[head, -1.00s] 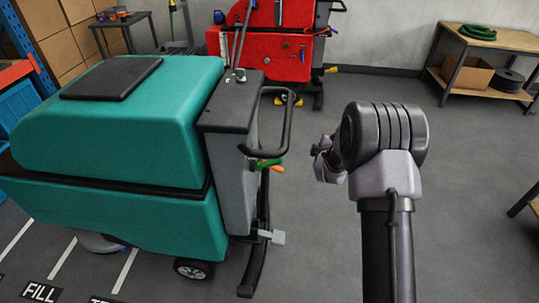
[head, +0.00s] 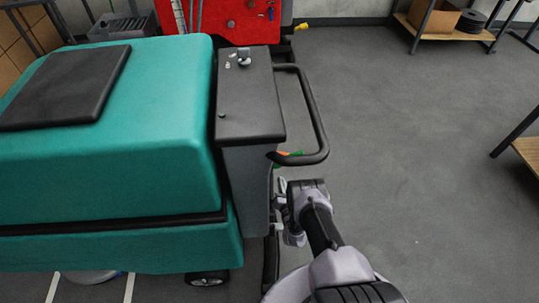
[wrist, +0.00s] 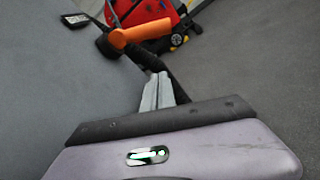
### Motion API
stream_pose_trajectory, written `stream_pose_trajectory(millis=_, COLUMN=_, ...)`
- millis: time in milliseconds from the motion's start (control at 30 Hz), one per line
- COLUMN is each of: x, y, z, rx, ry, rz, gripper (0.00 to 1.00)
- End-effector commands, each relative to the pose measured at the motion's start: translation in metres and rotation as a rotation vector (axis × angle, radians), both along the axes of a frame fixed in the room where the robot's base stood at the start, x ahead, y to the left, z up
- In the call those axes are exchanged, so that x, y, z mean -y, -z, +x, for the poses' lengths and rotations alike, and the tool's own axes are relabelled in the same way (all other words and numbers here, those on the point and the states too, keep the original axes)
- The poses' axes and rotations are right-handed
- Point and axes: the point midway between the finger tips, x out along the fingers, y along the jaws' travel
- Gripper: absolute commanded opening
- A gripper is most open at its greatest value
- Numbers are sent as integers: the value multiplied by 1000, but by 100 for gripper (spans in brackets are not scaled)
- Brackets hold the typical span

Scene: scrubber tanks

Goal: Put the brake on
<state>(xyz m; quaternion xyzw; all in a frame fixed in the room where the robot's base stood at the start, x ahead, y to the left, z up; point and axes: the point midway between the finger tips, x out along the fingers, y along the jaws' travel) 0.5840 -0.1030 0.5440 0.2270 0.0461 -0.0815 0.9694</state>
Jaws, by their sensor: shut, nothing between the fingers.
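The teal scrubber (head: 120,150) stands at the left with its dark rear console (head: 248,100) and black handlebar (head: 318,115). An orange lever (wrist: 140,32) shows beyond my fingertips in the wrist view; in the head view an orange and green bit (head: 290,153) shows under the handlebar. My gripper (head: 281,186) is below the handlebar, beside the scrubber's rear. In the wrist view its fingers (wrist: 157,91) are together and empty. I cannot tell whether they touch the lever.
A red machine (head: 245,18) stands behind the scrubber, and it also shows in the wrist view (wrist: 150,15). A wooden shelf (head: 440,30) is at the back right and a bench (head: 528,150) at the right edge. The floor (head: 420,170) between is clear.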

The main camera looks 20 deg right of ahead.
Motion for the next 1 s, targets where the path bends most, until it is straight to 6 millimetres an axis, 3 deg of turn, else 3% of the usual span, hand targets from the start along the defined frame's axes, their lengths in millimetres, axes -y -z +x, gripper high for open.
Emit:
stream_pose_trajectory(millis=233, x=0, y=0, z=2, rx=0, ry=0, rz=2, gripper=0)
stream_pose_trajectory(millis=333, x=2, y=3, z=11, rx=2, ry=0, rz=2, gripper=0)
stream_pose_trajectory(millis=767, x=14, y=18, z=101, rx=3, ry=-1, rz=3, gripper=0)
stream_pose_trajectory(millis=833, x=20, y=1, z=97, rx=-1, ry=2, rz=3, gripper=0)
stream_pose_trajectory(millis=1000, x=27, y=-18, z=90, rx=-1, ry=1, rz=3, gripper=0)
